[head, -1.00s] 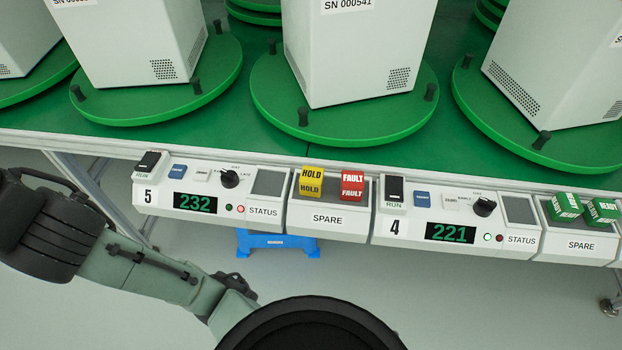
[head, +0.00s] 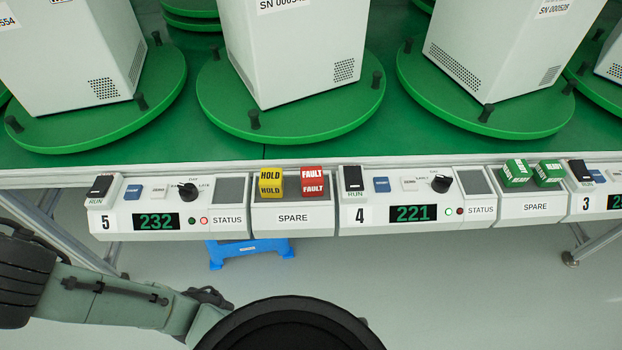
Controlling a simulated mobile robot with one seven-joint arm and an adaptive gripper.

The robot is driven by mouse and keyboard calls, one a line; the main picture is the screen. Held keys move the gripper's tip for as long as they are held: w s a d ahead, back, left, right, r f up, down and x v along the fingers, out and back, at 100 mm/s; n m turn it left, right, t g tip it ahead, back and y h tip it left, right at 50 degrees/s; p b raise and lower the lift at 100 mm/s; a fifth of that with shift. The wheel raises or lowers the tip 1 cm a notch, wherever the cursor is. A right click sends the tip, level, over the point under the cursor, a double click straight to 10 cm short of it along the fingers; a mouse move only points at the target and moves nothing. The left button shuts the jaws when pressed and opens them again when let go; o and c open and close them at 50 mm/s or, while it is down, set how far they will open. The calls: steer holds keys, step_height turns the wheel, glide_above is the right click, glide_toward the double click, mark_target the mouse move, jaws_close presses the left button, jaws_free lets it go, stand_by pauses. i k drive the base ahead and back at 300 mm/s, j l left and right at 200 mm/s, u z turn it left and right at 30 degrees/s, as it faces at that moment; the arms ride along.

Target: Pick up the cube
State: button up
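Several cubes show in the head view; the task does not say which one. A yellow HOLD cube (head: 271,182) and a red FAULT cube (head: 312,182) stand side by side in the SPARE tray (head: 293,219) between panels 5 and 4. Two green READY cubes, one on the left (head: 515,172) and one on the right (head: 548,172), sit in another SPARE tray (head: 535,208) right of panel 4. My arm reaches in from the lower left, below and apart from the panels. My gripper's fingers do not show.
Panel 5 (head: 110,221) and panel 4 (head: 361,215) carry switches, knobs, displays and empty STATUS recesses. Behind them, white boxes stand on green turntables (head: 290,128) with dark pegs. A blue stool (head: 248,250) stands on the floor under the line.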

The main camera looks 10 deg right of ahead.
mark_target(312, 178)
steer(key=k+l+z, duration=0.25)
steer(key=l+z, duration=0.25)
steer(key=l, duration=0.2)
steer(key=l+z, duration=0.2)
steer(key=l, duration=0.2)
